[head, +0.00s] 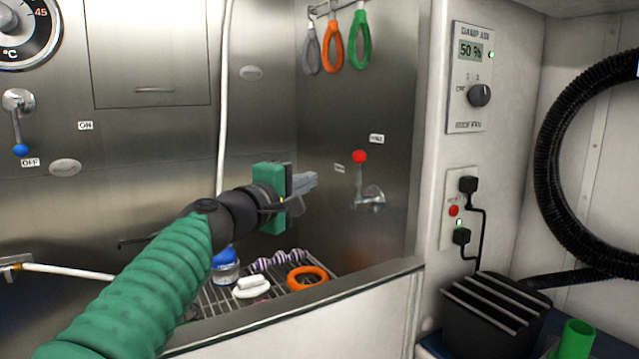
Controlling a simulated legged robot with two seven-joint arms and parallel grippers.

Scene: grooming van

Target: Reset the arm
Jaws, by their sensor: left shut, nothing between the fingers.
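My left arm, in a green ribbed sleeve, reaches in from the lower left of the head view. My left gripper (304,184) is shut and empty. It is held above the rack inside the steel tub and points right, toward the red-knobbed lever (360,172) on the steel side wall. A gap shows in the picture between the fingertips and that lever. My right gripper is not in view.
On the wire rack (215,300) are an orange ring (307,277), a white item (251,287), a striped item (278,260) and a blue-capped jar (226,266). The tub's front rim (350,289) runs below. A black slatted bin (492,315) stands right. A blue-knobbed lever (19,125) is left.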

